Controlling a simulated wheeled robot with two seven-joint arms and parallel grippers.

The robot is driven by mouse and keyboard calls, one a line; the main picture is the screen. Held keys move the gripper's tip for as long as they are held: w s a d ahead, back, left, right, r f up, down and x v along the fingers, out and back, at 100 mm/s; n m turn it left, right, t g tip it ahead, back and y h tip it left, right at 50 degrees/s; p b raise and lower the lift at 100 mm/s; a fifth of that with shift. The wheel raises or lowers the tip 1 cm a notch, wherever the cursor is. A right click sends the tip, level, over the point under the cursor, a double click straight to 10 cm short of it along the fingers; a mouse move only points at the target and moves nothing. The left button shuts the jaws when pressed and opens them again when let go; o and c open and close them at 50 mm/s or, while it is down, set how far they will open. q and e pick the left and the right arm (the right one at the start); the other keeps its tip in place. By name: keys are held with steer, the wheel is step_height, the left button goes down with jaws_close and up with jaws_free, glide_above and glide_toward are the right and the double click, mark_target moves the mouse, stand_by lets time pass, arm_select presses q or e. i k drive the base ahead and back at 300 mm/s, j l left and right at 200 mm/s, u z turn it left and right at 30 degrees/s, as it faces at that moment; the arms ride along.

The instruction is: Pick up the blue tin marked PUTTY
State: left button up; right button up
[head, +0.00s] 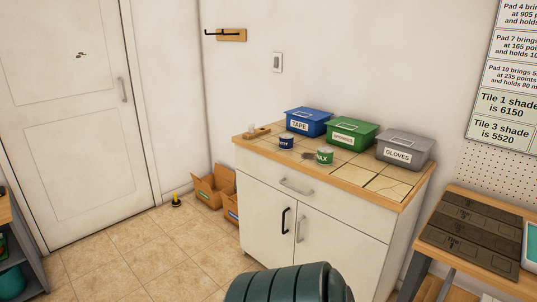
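A small dark blue tin (286,142) with a white label stands upright on the tiled top of the white cabinet (270,205). Its label is small and hard to read, though it could say PUTTY. It stands in front of the blue TAPE box (318,128), left of a small green tin (324,157) whose label seems to read WAX. Neither of my grippers shows in the head view.
A green box (362,145) and a grey GLOVES box (415,159) stand behind on the cabinet. A dark green ribbed object (285,287) is at the bottom front. A wooden table (490,201) with dark panels is at right. Cardboard boxes (206,197) lie left; open floor extends left.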

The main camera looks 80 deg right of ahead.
mark_target(286, 140)
steer(key=k, duration=0.65)
steer(key=z, duration=4.15)
steer(key=k+j, duration=0.1)
steer(key=j, duration=1.45)
steer(key=k+j, duration=0.15)
steer(key=j, duration=0.65)
steer(key=k+j, duration=0.1)
steer(key=j, duration=0.7)
steer(key=k+j, duration=0.1)
steer(key=j, duration=1.45)
steer(key=k, duration=0.1)
